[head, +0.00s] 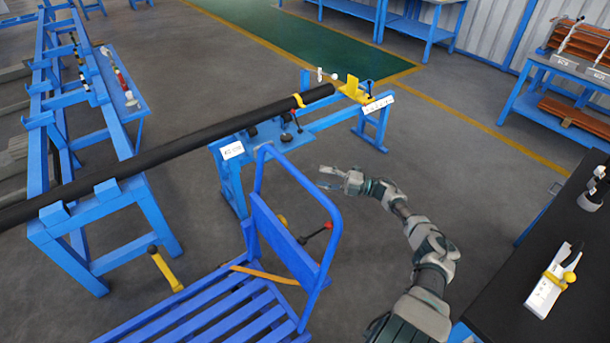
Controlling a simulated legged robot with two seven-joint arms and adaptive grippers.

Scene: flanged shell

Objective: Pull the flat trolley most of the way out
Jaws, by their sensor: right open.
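The flat trolley is blue, with a slatted deck (215,312) at the bottom and an upright looped push handle (334,232) with a cross panel. It stands beside the blue pipe stand, near the bottom middle of the head view. My right gripper (328,178) is open and empty. It is near the upper right part of the trolley's handle, with no clear contact. My left gripper is not in view.
A long black pipe (190,150) rests on blue stands (100,203) from left to centre. A black-topped bench (520,265) with a white and yellow tool is at right. Floor between trolley and bench is clear.

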